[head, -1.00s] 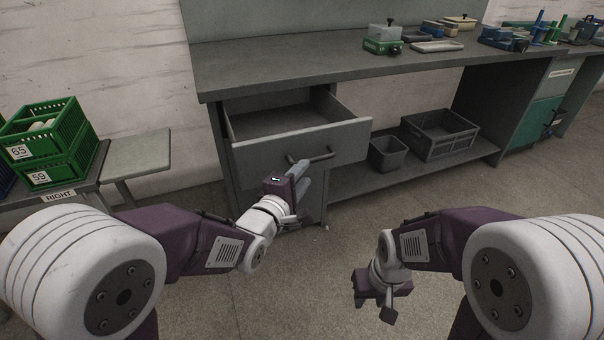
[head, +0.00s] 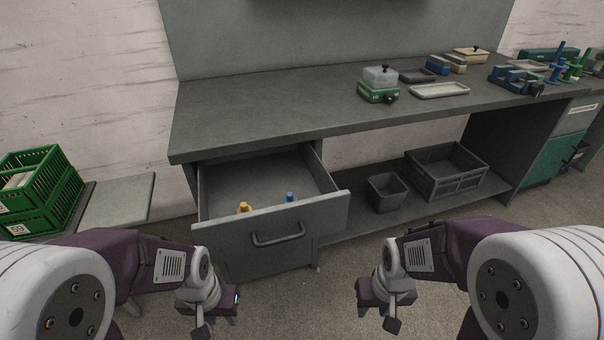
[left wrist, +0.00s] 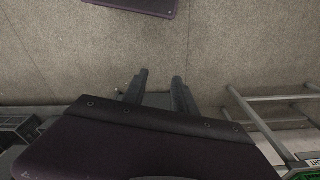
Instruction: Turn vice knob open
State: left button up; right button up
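A blue device with a dark round knob (head: 537,90), which looks like a vice, sits at the right part of the bench top (head: 270,110). A green-based box with a clear top and a dark front knob (head: 390,98) stands nearer the bench middle. My left gripper (head: 222,316) hangs low in front of the drawer, away from the bench top; in the left wrist view its two fingers (left wrist: 160,82) are apart with nothing between them. My right gripper (head: 376,310) hangs low over the floor, far from the knobs; its fingers are not clear.
An open drawer (head: 235,235) juts out under the bench, with a yellow item (head: 243,207) and a blue item (head: 290,197) inside. Trays and small fixtures share the bench top. A bin (head: 386,192) and crate (head: 445,172) sit on the shelf below. Green crates (head: 40,190) stand left.

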aim_at(536, 89)
jog(key=z, duration=1.55)
